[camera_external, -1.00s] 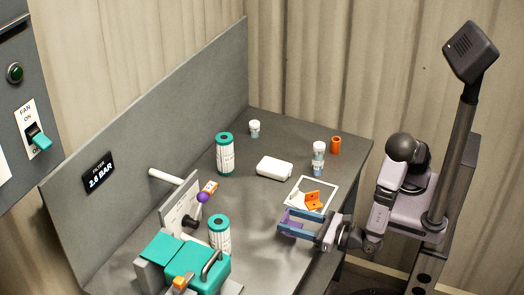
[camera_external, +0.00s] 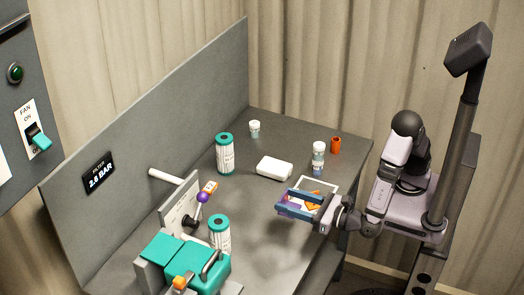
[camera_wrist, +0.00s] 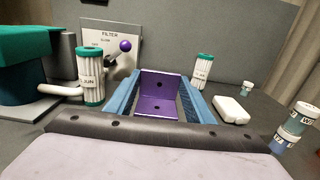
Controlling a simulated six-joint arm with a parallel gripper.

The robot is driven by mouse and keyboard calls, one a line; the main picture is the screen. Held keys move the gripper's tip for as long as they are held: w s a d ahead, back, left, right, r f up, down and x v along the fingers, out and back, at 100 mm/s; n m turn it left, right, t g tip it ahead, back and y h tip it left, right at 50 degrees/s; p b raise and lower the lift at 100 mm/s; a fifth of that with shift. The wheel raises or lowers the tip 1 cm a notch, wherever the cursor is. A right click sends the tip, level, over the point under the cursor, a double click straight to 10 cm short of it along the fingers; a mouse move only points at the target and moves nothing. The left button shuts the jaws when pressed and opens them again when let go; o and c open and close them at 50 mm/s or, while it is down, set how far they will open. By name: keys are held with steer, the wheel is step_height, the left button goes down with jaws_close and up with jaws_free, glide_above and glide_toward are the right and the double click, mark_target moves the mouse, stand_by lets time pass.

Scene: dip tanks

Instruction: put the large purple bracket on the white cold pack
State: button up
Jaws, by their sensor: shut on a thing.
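The large purple bracket (camera_wrist: 160,88) is an L-shaped piece with holes, held between the two blue fingers of my gripper (camera_wrist: 156,100) in the wrist view. In the external view my gripper (camera_external: 299,204) is over the near right part of the table, and the bracket (camera_external: 288,208) is partly hidden by the fingers. The white cold pack (camera_external: 274,168) lies flat on the table beyond the gripper, up and to the left of it, with nothing on it. It also shows at the right in the wrist view (camera_wrist: 231,109).
A white tray (camera_external: 331,183) with an orange bracket (camera_external: 313,198) is behind my gripper. Stacked jars (camera_external: 318,160) and an orange cup (camera_external: 336,145) stand at the back right. Filter cartridges (camera_external: 224,154) (camera_external: 219,234) and a purple-knobbed lever (camera_external: 202,197) are at left.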

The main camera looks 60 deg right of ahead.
steer(key=w+d+m+g+h+p, duration=0.15)
steer(key=w+d+m+h, duration=0.4)
steer(key=w+d, duration=0.7)
step_height(320, 180, up, 4)
steer(key=m+g+h, duration=0.4)
steer(key=h, duration=0.3)
glide_above(275, 165)
steer(key=shift+n, duration=0.25)
steer(key=shift+w+f+p, duration=0.1)
steer(key=shift+f+p, duration=1.2)
steer(key=shift+f, duration=3.8)
steer(key=shift+f, duration=0.2)
steer(key=o, duration=1.1)
steer(key=shift+o, duration=0.2)
steer(key=shift+r, duration=0.15)
